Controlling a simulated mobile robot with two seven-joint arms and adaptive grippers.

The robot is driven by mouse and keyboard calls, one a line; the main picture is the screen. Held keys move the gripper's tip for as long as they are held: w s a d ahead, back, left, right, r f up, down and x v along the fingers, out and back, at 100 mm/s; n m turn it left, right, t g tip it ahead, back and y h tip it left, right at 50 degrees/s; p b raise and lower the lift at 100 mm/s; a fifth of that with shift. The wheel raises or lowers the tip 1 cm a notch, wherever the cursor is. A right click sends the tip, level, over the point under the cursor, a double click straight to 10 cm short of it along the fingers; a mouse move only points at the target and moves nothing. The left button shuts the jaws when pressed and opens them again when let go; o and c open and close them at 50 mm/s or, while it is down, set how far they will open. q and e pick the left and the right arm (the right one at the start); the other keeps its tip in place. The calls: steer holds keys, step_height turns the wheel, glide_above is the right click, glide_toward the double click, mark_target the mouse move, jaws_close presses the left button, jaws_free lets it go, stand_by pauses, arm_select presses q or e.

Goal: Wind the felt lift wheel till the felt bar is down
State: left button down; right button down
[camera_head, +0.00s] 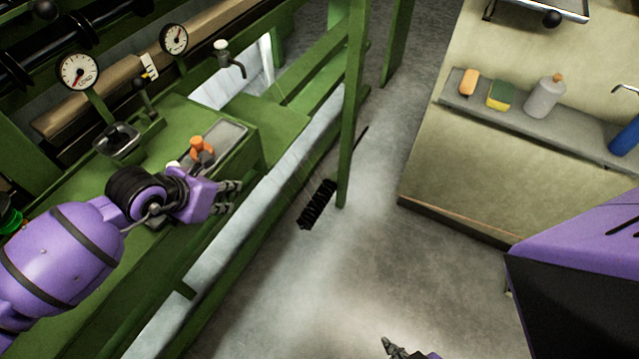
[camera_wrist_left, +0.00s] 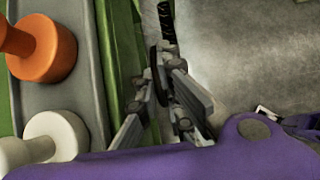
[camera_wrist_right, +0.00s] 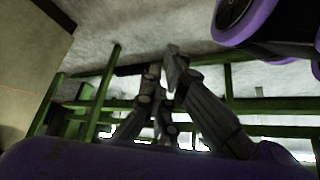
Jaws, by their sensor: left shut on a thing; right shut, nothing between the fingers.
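My left gripper (camera_head: 230,190) is at the front edge of the green machine, beside its grey knob panel. In the left wrist view its fingers (camera_wrist_left: 160,85) are closed on a thin dark rim (camera_wrist_left: 158,58), seen nearly edge-on. This looks like part of the felt lift wheel; the rest is hidden, and the head view does not show it clearly. A long tan bar (camera_head: 75,117) behind the gauges may be the felt bar; I cannot tell its height. My right gripper (camera_head: 394,347) is shut and empty at the bottom of the head view; its fingers (camera_wrist_right: 165,75) also show in the right wrist view.
An orange knob (camera_head: 201,146) and a white knob (camera_wrist_left: 58,138) stand by my left gripper. Two dial gauges (camera_head: 78,71) stand behind. A shelf (camera_head: 500,115) holds bottles and sponges. The middle floor is clear.

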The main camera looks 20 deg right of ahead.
arm_select(q)
steer(key=shift+r, duration=0.1)
arm_select(e)
steer(key=shift+w, duration=0.1)
arm_select(q)
steer(key=c, duration=2.2)
jaws_free()
steer(key=shift+s+a+r, duration=0.1)
steer(key=shift+a+r, duration=0.05)
steer(key=v, duration=1.1)
steer(key=shift+a+r, duration=0.2)
steer(key=shift+a, duration=0.05)
arm_select(e)
steer(key=shift+w+a+r, duration=0.1)
steer(key=shift+w+a, duration=0.1)
steer(key=shift+w, duration=0.6)
